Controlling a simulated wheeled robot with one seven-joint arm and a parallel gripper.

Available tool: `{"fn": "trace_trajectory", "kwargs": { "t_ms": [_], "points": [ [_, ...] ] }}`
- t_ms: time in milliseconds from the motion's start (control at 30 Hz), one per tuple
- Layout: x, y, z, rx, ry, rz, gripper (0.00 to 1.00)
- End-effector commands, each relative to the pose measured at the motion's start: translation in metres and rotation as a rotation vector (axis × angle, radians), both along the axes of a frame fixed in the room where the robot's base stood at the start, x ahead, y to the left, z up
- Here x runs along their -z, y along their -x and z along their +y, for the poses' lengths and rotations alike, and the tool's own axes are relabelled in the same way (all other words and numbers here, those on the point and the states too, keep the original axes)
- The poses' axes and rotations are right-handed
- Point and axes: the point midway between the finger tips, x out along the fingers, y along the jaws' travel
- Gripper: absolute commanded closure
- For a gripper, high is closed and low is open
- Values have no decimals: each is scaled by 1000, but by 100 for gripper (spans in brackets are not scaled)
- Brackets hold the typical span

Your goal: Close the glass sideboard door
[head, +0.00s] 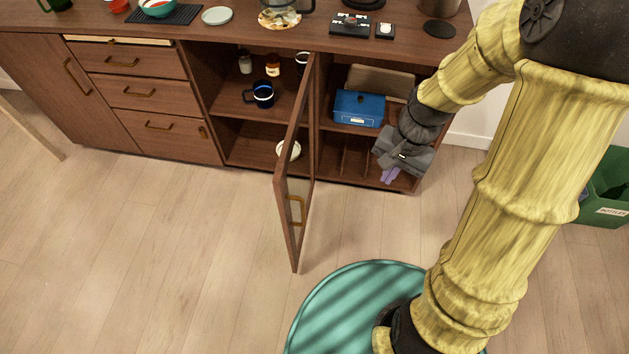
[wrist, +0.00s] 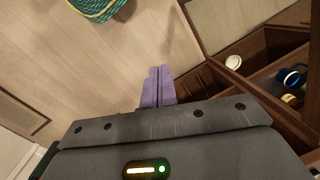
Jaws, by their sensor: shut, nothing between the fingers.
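The glass sideboard door (head: 294,160) stands wide open in the head view, jutting from the sideboard (head: 180,99) into the room. It is hinged at the upright right of the middle shelf compartment. Its brass handle (head: 296,210) is near the free edge. My gripper (head: 389,175) is to the right of the door, apart from it, by the front of the right open compartment. Its purple fingers are together and empty, also seen in the wrist view (wrist: 157,85). In the wrist view the door (wrist: 207,45) appears at the upper right.
The middle compartment holds a dark mug (head: 262,94), small jars (head: 272,66) and a white bowl (head: 288,150). A blue box (head: 358,109) is in the right compartment. A green bin (head: 607,190) stands at the right. The floor left of the door is clear.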

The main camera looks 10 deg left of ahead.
Motion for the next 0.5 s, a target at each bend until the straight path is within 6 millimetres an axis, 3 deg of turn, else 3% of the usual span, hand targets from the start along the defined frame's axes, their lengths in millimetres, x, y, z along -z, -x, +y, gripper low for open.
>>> {"fn": "trace_trajectory", "kwargs": {
  "t_ms": [300,500],
  "points": [
    [4,-36,54,425,-235,376,100],
    [4,-47,74,555,-313,512,100]
  ]
}}
